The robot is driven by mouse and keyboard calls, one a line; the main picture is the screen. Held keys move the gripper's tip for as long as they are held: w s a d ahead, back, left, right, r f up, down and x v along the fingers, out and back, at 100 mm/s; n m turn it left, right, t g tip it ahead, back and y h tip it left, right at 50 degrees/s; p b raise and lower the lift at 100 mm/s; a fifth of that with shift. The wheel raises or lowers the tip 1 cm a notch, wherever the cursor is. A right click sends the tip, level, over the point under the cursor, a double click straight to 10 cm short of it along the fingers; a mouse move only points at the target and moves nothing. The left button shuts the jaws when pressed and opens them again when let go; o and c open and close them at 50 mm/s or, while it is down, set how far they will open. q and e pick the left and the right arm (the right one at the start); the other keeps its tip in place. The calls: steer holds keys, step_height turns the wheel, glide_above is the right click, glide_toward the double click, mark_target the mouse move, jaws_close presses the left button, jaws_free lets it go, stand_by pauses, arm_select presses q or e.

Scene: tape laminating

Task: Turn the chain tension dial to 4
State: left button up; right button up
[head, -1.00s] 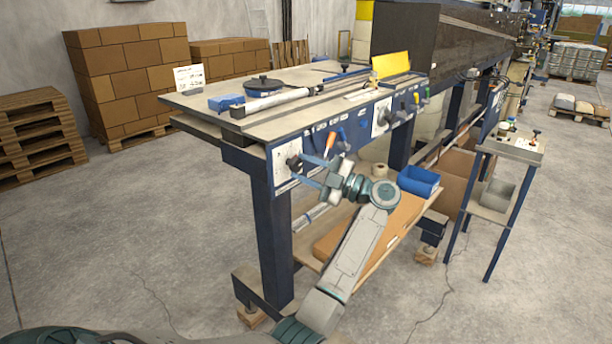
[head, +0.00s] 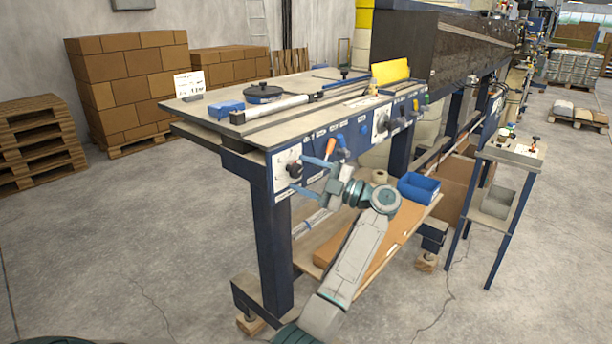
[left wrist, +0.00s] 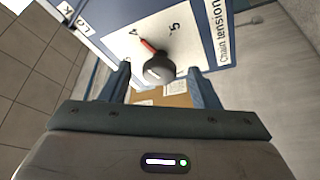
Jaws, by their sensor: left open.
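The chain tension dial (left wrist: 158,68) is a dark round knob with a red pointer on a white plate, beside the printed words "Chain tension". In the left wrist view the pointer slants up and left, between the marks 4 and 5 and nearer the 4. In the head view the dial (head: 294,169) is at the near left end of the bench's blue front panel. My left gripper (head: 299,174) is open in front of it. In the wrist view the knob appears between the spread fingers of the gripper (left wrist: 160,82); contact cannot be told. My right gripper is not in view.
An orange-handled control (head: 328,148) and a second white dial plate (head: 381,120) are farther right along the panel. A blue bin (head: 418,188) is on the lower shelf. A small side stand (head: 510,150) is at the right.

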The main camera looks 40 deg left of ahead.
arm_select(q)
steer(key=shift+d, duration=0.1)
steer(key=shift+w+d+f, duration=0.1)
steer(key=shift+d+f, duration=0.05)
steer(key=shift+d, duration=0.1)
steer(key=b+v, duration=0.2)
steer(key=v, duration=0.8)
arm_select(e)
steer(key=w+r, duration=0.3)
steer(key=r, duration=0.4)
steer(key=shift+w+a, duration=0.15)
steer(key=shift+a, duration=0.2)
